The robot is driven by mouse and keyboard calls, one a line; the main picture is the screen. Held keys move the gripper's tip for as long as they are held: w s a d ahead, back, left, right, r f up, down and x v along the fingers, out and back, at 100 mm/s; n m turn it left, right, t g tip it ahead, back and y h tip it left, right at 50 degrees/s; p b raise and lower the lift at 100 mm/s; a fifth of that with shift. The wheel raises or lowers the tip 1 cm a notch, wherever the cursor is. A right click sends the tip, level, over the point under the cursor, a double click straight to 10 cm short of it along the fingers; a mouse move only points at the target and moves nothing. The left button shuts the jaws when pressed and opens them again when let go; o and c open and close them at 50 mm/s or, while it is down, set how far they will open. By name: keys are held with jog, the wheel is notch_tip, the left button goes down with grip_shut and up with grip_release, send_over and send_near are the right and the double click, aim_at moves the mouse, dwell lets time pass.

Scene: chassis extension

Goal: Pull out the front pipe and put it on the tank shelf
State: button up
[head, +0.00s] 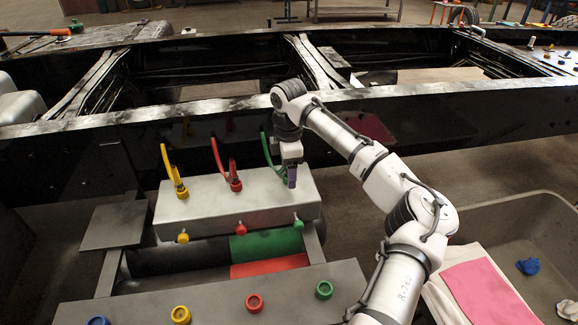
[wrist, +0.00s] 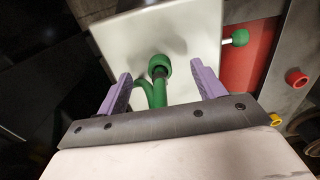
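A silver tank box (head: 215,210) stands below the black chassis rail. A yellow pipe (head: 168,163), a red pipe (head: 217,157) and a green pipe (head: 267,152) rise from fittings on its top. My gripper (head: 291,180) is low over the box's right end, beside the green pipe. In the wrist view my gripper (wrist: 161,76) is open, its purple fingers on either side of the green pipe (wrist: 158,97) and its round green fitting (wrist: 160,66), with visible gaps. A grey shelf (head: 210,302) with blue, yellow, red and green caps lies in front of the box.
Yellow, red and green knobs stick out of the box's front face; the green knob (wrist: 236,38) also shows in the wrist view. A grey bin (head: 520,215) with cloths and a blue piece stands at right. The chassis rail (head: 420,97) runs behind my gripper.

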jog(key=shift+o, duration=0.2)
jog(key=shift+r, duration=0.1)
notch_tip(320, 180, up, 14)
jog(key=shift+f, duration=0.15)
dwell(0.7)
